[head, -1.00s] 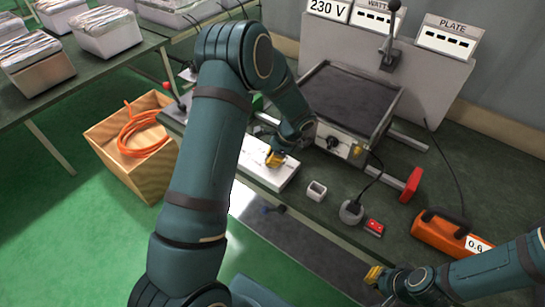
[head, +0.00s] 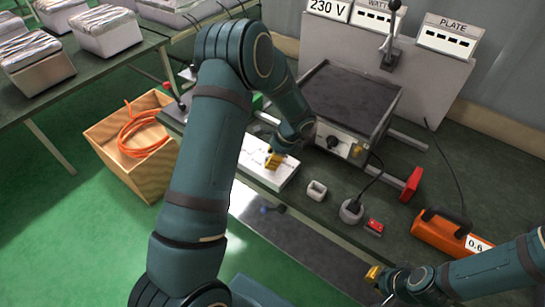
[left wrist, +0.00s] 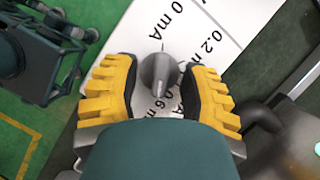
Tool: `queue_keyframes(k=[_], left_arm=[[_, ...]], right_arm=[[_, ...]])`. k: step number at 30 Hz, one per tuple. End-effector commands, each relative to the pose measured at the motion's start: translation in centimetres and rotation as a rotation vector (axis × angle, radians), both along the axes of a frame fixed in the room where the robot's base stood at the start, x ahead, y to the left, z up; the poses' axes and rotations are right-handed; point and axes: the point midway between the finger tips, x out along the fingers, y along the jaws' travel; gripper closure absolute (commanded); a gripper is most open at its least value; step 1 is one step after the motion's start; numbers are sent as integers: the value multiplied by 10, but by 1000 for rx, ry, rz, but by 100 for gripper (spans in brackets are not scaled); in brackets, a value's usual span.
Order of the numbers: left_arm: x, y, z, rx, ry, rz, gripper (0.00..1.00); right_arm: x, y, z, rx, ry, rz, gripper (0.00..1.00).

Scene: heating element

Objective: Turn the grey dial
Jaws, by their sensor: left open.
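The grey dial (left wrist: 160,74) shows in the left wrist view, on a white panel (left wrist: 205,20) marked 0 mA, 0.2 mA and 0.6 mA. My left gripper (left wrist: 160,92) is open, with its yellow fingers on either side of the dial. I cannot tell whether they touch it. In the head view my left gripper (head: 274,160) is over the white panel (head: 255,172), and the dial is hidden there. My right gripper (head: 373,276) is at the lower right, away from the dial; its opening is too small to judge.
A hot plate (head: 350,97) stands behind the panel, with a lever (head: 391,35) on the backboard. A small white block (head: 316,190), a round socket (head: 351,211) and a red switch (head: 374,226) lie right of the panel. An orange case (head: 450,236) is further right.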

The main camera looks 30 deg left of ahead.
Motion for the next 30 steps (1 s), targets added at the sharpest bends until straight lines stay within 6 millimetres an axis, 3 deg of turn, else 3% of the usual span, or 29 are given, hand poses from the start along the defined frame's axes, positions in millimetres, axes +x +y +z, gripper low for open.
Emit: queue_keyframes(k=[5, 18, 24, 30], left_arm=[[3, -5, 14, 0, -3, 0, 56], [16, -34, 90, -1, -3, -1, 56], [19, -40, 108, 0, -2, 1, 56], [19, -42, 111, -1, 0, 0, 56]], right_arm=[[0, 0, 0, 0, 0, 0, 100], [0, 0, 0, 0, 0, 0, 100], [0, 0, 0, 0, 0, 0, 100], [0, 0, 0, 0, 0, 0, 100]])
